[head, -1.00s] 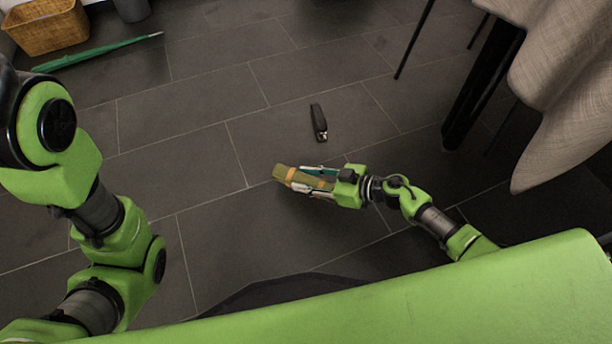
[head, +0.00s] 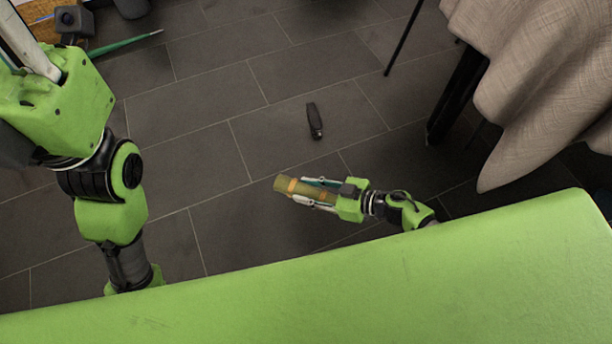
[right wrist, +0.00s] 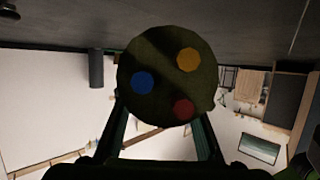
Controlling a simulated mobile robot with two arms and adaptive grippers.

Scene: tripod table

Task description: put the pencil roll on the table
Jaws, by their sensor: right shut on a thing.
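The pencil roll (head: 284,186) is an olive-green cylinder with orange bands. My right gripper (head: 318,193) is shut around it and holds it lying roughly level above the dark floor. In the right wrist view the round end of the roll (right wrist: 165,62) faces the camera, with blue, yellow and red dots, between the fingers. The table shows only in part at the upper right, under a beige cloth (head: 540,70), to the right of and apart from the roll. My left gripper (head: 45,60) is partly in view at the upper left; its fingers are cut off by the frame.
A small dark object (head: 314,121) lies on the tiled floor beyond the roll. A green pointed object (head: 125,44), perhaps a closed umbrella, lies at the upper left. A dark leg (head: 458,95) stands beneath the cloth. The floor in the middle is otherwise clear.

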